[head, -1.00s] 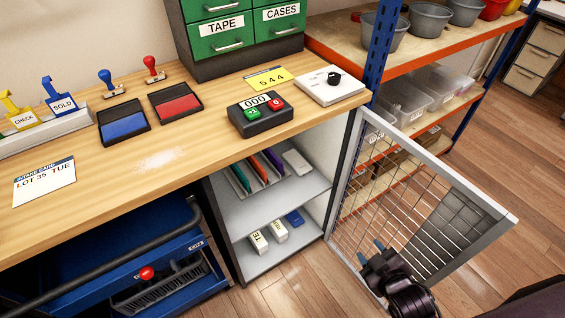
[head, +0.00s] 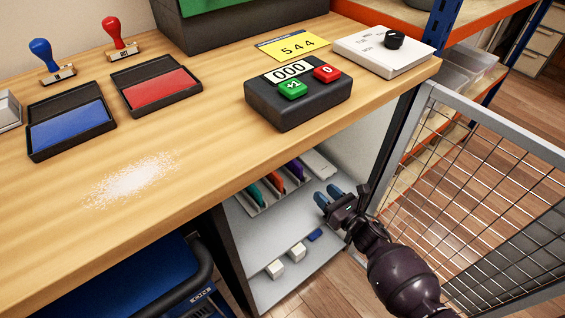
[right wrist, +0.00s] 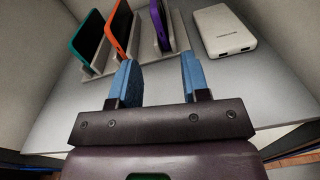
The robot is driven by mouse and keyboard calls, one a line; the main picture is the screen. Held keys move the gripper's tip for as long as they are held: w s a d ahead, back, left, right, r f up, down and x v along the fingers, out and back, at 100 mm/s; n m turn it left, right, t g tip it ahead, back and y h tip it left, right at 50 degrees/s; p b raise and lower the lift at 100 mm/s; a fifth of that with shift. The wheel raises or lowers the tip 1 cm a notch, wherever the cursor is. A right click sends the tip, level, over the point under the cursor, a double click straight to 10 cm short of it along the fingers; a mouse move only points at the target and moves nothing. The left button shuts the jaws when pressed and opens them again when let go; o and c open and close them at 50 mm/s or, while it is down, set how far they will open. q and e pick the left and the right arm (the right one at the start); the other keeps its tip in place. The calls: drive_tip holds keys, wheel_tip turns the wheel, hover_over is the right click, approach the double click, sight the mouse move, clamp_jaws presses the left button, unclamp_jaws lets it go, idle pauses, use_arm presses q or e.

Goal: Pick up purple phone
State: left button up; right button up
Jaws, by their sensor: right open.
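The purple phone (right wrist: 161,24) stands upright in a slot of a pale rack on the cabinet's upper shelf, to the right of an orange phone (right wrist: 119,24) and a teal phone (right wrist: 87,38). In the head view the purple phone (head: 294,168) is partly hidden under the counter edge. My right gripper (right wrist: 158,80) is open and empty, its blue fingertips short of the rack and below the purple phone in the wrist view. In the head view the right gripper (head: 328,196) is at the cabinet opening. My left gripper is out of view.
A white power bank (right wrist: 223,30) lies right of the rack. The open mesh door (head: 480,180) stands right of my right arm. The wooden counter (head: 200,180) overhangs the shelf and carries a counter box (head: 300,108) and ink pads. Small boxes (head: 275,268) sit on the lower shelf.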

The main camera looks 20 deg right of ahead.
sight(302, 172)
drive_tip(key=shift+w+a+f+n+y, duration=0.3)
drive_tip(key=shift+w+f+n, duration=0.15)
drive_tip(key=shift+w+n, duration=0.35)
drive_tip(key=b+x, duration=0.1)
drive_tip(key=x, duration=0.4)
drive_tip(key=shift+r, duration=0.1)
drive_tip(key=shift+r+b+x, duration=0.15)
drive_tip(key=shift+b+x, duration=0.1)
drive_tip(key=shift+x, duration=1.2)
drive_tip(key=shift+r+b+x, duration=0.15)
drive_tip(key=shift+b+x, duration=0.1)
drive_tip(key=shift+x, duration=1.2)
clamp_jaws()
